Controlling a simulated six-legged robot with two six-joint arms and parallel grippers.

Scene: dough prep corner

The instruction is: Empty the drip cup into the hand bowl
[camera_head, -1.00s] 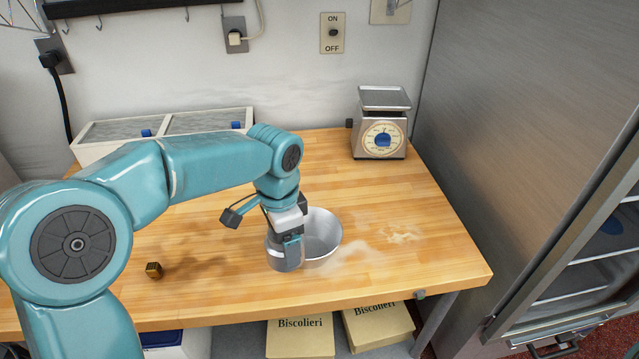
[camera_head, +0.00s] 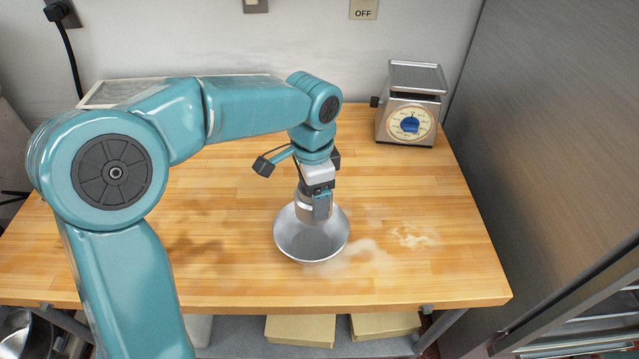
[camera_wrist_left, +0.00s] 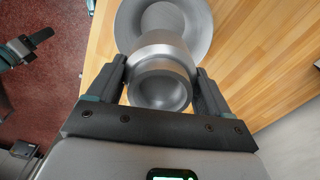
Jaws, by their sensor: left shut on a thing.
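The drip cup is a small grey metal cup (camera_head: 311,212), held by my left gripper (camera_head: 319,193). In the wrist view the cup (camera_wrist_left: 160,82) sits between the two fingers of the left gripper (camera_wrist_left: 158,75), its round, recessed end facing the camera. The hand bowl (camera_head: 297,246) is a wide silver metal bowl on the wooden table. In the head view the cup overlaps the bowl's far part. The bowl also shows beyond the cup in the wrist view (camera_wrist_left: 197,22). I cannot tell whether cup and bowl touch, or what the cup contains.
A dial scale (camera_head: 410,105) stands at the table's back right. Pale powdery patches (camera_head: 412,237) lie right of the bowl. A pale bin (camera_head: 110,92) is partly hidden behind my left arm. A steel cabinet (camera_head: 560,150) stands right of the table (camera_head: 440,280). The table's right front is clear.

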